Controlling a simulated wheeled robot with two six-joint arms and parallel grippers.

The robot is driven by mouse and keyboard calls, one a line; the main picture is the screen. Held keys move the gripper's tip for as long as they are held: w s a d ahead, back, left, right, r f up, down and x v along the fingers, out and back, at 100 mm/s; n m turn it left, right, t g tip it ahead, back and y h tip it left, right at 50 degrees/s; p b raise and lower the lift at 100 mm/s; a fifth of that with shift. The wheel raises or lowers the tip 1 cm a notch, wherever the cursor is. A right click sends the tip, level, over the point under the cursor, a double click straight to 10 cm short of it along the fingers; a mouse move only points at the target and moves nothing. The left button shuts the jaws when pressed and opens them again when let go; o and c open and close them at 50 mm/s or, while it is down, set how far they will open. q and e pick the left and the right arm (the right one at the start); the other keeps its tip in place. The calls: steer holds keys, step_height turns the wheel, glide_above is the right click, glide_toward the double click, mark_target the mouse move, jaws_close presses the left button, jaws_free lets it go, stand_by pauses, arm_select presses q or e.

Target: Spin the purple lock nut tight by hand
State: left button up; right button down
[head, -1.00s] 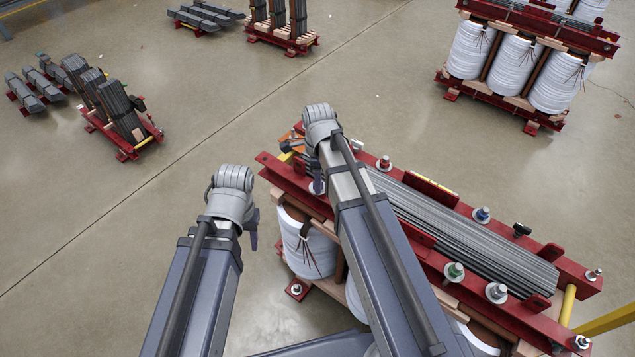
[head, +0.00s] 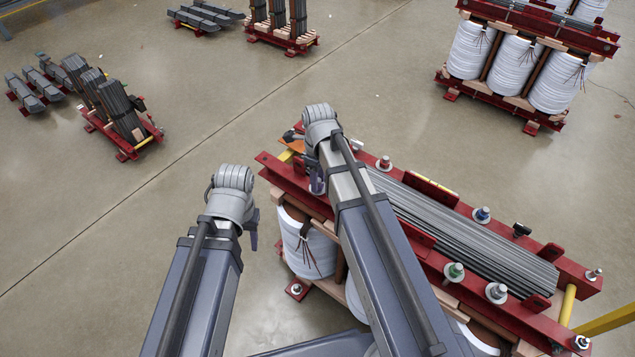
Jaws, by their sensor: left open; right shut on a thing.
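The purple lock nut (head: 317,186) shows only partly, at a bolt near the left end of the red clamp beam. My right wrist and arm cover most of that spot. My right gripper (head: 312,168) is down at this bolt and shut on the nut, though its fingertips are largely hidden. My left gripper (head: 254,238) hangs to the left of the core, clear of it, with a dark finger showing below the wrist. It is open and empty.
The red-framed core (head: 560,327) carries bolts with red (head: 385,162), blue (head: 482,214) and green (head: 455,270) nuts. Another coil assembly (head: 515,62) stands at the back right.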

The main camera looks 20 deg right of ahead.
steer(key=shift+m, duration=1.4)
steer(key=shift+m, duration=1.4)
steer(key=shift+c, duration=2.1)
jaws_free()
